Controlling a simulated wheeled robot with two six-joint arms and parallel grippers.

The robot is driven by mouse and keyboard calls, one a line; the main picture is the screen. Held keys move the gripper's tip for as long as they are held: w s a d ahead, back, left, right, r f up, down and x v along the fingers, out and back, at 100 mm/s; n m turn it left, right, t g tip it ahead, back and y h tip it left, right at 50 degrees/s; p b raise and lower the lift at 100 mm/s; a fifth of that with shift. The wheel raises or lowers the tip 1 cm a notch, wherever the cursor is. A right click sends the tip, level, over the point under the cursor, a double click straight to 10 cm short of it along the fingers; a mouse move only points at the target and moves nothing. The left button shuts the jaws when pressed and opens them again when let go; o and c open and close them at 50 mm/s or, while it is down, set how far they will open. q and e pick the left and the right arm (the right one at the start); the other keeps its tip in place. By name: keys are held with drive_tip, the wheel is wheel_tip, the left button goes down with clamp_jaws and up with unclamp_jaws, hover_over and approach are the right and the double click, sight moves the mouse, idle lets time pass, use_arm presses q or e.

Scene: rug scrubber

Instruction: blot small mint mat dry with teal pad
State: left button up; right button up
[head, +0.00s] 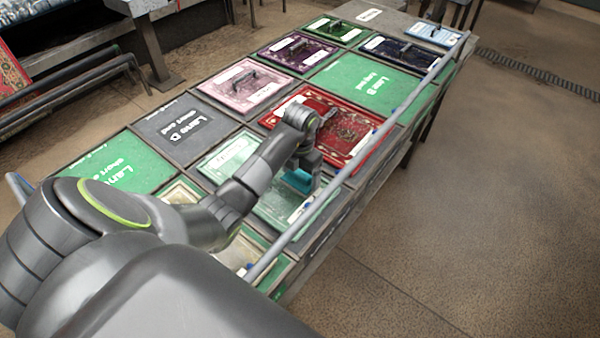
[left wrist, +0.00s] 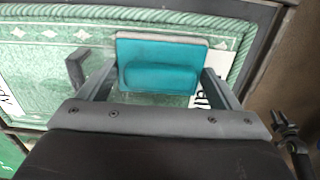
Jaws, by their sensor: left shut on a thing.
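The small mint mat (head: 275,212) is pale green with a patterned border and lies in a panel on the near part of the long table. It also shows in the left wrist view (left wrist: 45,65), with a braided edge and white diamonds. The teal pad (head: 298,181) is a block with a pale backing and a raised grip, seen well in the left wrist view (left wrist: 160,75). My left gripper (head: 308,168) is shut on the teal pad, its fingers at either side of the grip, over the mint mat. I cannot tell whether the pad touches the mat.
A red mat (head: 345,145) lies just beyond, with a dark tool on it. Pink (head: 245,85), purple (head: 298,52) and green mats lie farther up. A grey rail (head: 385,125) runs along the table's right side. Open floor (head: 480,220) lies to the right.

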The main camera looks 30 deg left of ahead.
use_arm(q)
drive_tip(key=shift+s+f, duration=0.1)
wheel_tip(320, 180, up, 5)
drive_tip(key=p, duration=0.3)
drive_tip(key=shift+f+p, duration=0.1)
drive_tip(key=shift+p, duration=0.25)
drive_tip(key=shift+f, duration=0.1)
